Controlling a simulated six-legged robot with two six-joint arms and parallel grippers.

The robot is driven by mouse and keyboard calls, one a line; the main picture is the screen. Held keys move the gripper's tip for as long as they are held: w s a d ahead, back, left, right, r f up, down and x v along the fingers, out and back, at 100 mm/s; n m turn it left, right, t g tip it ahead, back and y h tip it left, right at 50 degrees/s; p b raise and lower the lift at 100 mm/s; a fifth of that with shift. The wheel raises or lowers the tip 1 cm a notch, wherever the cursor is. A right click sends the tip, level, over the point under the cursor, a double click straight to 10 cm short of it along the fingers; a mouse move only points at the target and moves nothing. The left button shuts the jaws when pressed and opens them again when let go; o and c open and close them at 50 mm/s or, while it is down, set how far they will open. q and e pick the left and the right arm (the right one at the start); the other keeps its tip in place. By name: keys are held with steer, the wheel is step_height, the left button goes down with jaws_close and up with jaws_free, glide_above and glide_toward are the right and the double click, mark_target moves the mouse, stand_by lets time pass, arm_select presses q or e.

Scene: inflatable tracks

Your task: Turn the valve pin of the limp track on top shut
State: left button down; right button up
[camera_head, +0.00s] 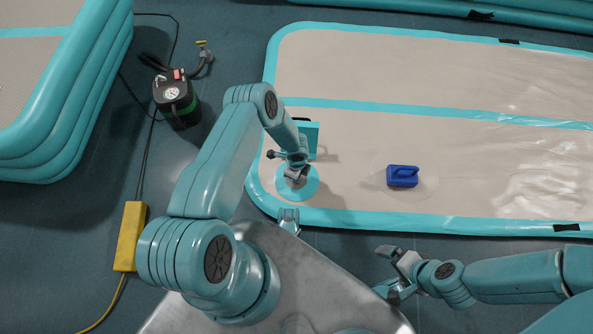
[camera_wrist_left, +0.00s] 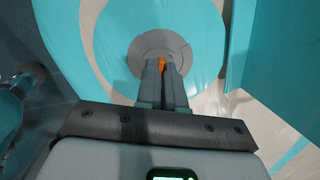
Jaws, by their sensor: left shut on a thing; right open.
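The limp track (camera_head: 470,80) is beige with teal edges, and its surface is creased at the right. A teal round patch (camera_head: 312,186) lies at its near left corner in the head view. In the left wrist view, a grey round valve (camera_wrist_left: 178,47) sits on this patch, with an orange pin (camera_wrist_left: 162,63) at its middle. My left gripper (camera_wrist_left: 162,75) is over the valve with its fingers closed on the pin, which they mostly hide. It also shows in the head view (camera_head: 296,174). My right gripper (camera_head: 384,272) is open and empty, off the near edge of the track.
A blue weight-like object with a handle (camera_head: 403,176) rests on the track. A teal upright piece (camera_head: 314,138) stands beside the valve. A black pump (camera_head: 177,97) and a yellow block with a cable (camera_head: 130,236) are on the floor. Stacked tracks (camera_head: 75,110) fill the left.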

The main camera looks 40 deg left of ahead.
arm_select(q)
steer(key=c, duration=1.3)
jaws_free()
steer(key=shift+o, duration=0.2)
step_height(320, 180, up, 16)
steer(key=p, duration=0.6)
steer(key=shift+r+p, duration=0.15)
steer(key=shift+p, duration=0.25)
arm_select(e)
step_height(320, 180, up, 6)
steer(key=s+a, duration=0.1)
steer(key=shift+s+n, duration=0.15)
steer(key=shift+n, duration=0.15)
steer(key=shift+r, duration=0.1)
